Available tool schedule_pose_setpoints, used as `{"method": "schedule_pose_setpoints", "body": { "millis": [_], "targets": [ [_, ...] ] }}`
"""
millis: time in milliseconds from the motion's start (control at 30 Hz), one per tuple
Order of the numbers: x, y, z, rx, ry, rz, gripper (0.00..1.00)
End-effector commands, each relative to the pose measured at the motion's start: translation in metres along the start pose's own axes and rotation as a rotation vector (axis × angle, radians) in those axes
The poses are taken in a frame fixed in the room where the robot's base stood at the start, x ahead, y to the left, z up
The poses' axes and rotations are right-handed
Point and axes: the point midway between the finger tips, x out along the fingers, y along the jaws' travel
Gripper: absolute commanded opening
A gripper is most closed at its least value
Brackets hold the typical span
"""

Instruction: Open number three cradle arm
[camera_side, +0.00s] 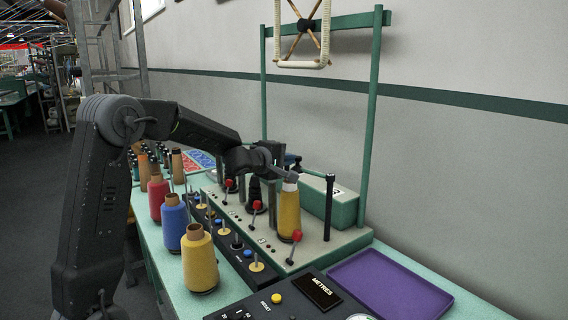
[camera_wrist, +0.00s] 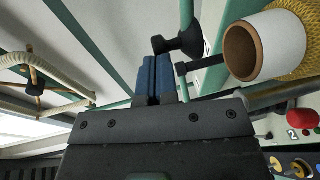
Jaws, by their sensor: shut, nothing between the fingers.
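In the side view the grey-green creel unit (camera_side: 335,240) carries three levers with red knobs. The nearest red knob (camera_side: 297,235) stands beside a yellow cone (camera_side: 288,215); the others are the middle knob (camera_side: 257,205) and far knob (camera_side: 228,183). I cannot read which lever is number three. In the wrist view a black arm (camera_wrist: 201,67) lies right of the fingers, near the cone's white tube (camera_wrist: 268,48).
Loose red (camera_side: 158,196), blue (camera_side: 174,222) and yellow (camera_side: 199,262) cones line the bench's left. A control box (camera_side: 275,299) and an empty purple tray (camera_side: 390,284) lie in front. A green frame (camera_side: 371,115) rises behind.

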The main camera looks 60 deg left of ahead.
Motion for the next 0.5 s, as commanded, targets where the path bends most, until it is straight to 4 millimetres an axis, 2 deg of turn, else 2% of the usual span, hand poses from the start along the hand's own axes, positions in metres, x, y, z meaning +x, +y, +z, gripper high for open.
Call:
{"method": "schedule_pose_setpoints", "body": {
  "millis": [200, 500],
  "targets": [
    [0.021, 0.004, -0.006, 0.0, 0.0, -0.001, 0.0],
    [0.043, 0.008, -0.007, -0.001, 0.0, 0.0, 0.0]
  ]
}}
